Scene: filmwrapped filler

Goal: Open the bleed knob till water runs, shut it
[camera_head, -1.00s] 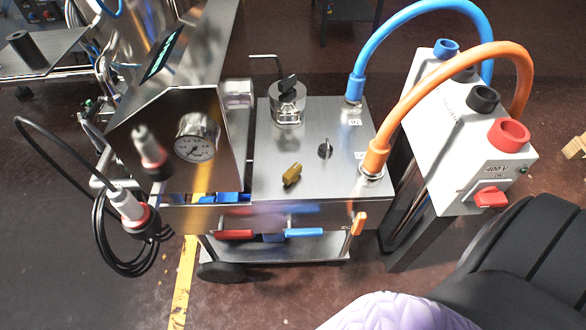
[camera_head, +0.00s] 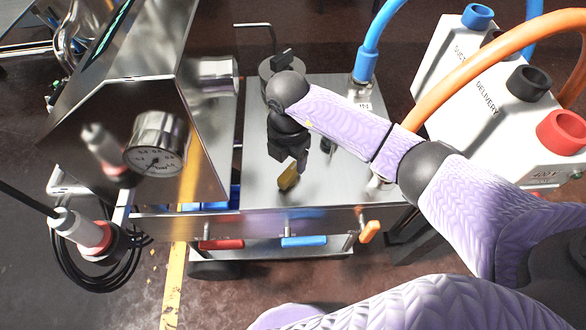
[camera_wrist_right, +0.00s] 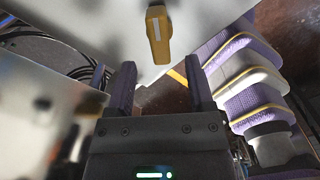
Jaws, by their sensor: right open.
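A brass-yellow knob (camera_head: 288,177) stands on the steel top plate of the cart. It also shows in the right wrist view (camera_wrist_right: 158,35), with a white line along its flat grip. No label on it is readable. My right gripper (camera_head: 297,165) is just above and behind this knob in the head view. In the wrist view my open jaws (camera_wrist_right: 160,82) are empty, and the knob lies ahead of the gap, apart from both fingers. No water shows. My left gripper is not in view.
A steel canister (camera_head: 270,75) with a black knob stands behind my right arm. Blue (camera_head: 366,55) and orange (camera_head: 455,75) hoses rise near the arm. A pressure gauge (camera_head: 155,143) is at left. Red (camera_head: 221,244) and blue (camera_head: 303,241) handles sit below the plate's front.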

